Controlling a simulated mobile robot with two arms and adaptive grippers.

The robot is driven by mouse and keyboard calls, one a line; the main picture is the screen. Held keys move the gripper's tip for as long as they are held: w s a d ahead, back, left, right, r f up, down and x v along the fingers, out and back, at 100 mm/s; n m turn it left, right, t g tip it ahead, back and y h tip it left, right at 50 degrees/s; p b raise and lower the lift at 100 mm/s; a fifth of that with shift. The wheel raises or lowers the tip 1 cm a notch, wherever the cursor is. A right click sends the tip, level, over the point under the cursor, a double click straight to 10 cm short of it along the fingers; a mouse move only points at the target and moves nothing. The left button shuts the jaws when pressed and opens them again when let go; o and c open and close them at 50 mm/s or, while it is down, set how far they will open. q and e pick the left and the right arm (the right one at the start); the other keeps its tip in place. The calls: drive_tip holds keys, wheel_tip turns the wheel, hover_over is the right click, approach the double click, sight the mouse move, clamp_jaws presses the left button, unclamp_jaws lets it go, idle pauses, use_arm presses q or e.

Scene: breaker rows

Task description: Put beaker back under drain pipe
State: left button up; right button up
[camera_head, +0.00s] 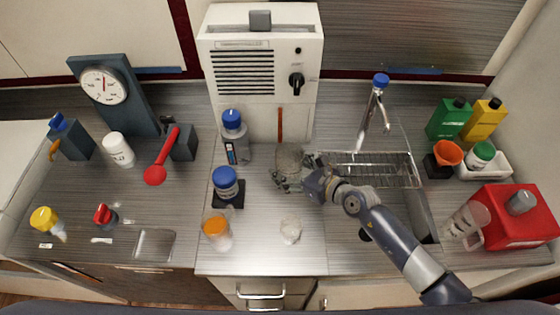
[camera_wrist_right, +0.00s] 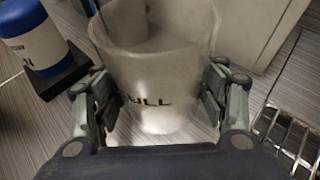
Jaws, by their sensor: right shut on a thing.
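The clear beaker (camera_head: 288,160) stands upright or is held at the foot of the white wall unit. My right gripper (camera_head: 290,180) is around it from the front right and shut on it. In the right wrist view the beaker (camera_wrist_right: 160,75) fills the space between the two fingers (camera_wrist_right: 158,100), one on each side of its wall. A thin reddish-brown pipe (camera_head: 280,122), perhaps the drain pipe, hangs from the unit just above and behind the beaker. Whether the beaker touches the counter I cannot tell. My left gripper is out of view.
The white unit (camera_head: 262,60) stands behind. Blue-capped bottles (camera_head: 235,140) stand left of the beaker, one on a dark base (camera_head: 236,200). A sink with a wire rack (camera_head: 370,168) and tap (camera_head: 372,105) lies right. A small clear vessel (camera_head: 291,231) stands in front.

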sight(280, 160)
drive_tip(key=w+a, duration=0.2)
drive_tip(key=shift+w+a+r+p, duration=0.15)
drive_tip(key=shift+w+a+p, duration=0.1)
drive_tip(key=shift+w+p, duration=0.05)
drive_tip(key=shift+f, duration=0.75)
drive_tip(key=shift+f+b, duration=0.15)
drive_tip(key=shift+b, duration=0.15)
drive_tip(key=o, duration=1.2)
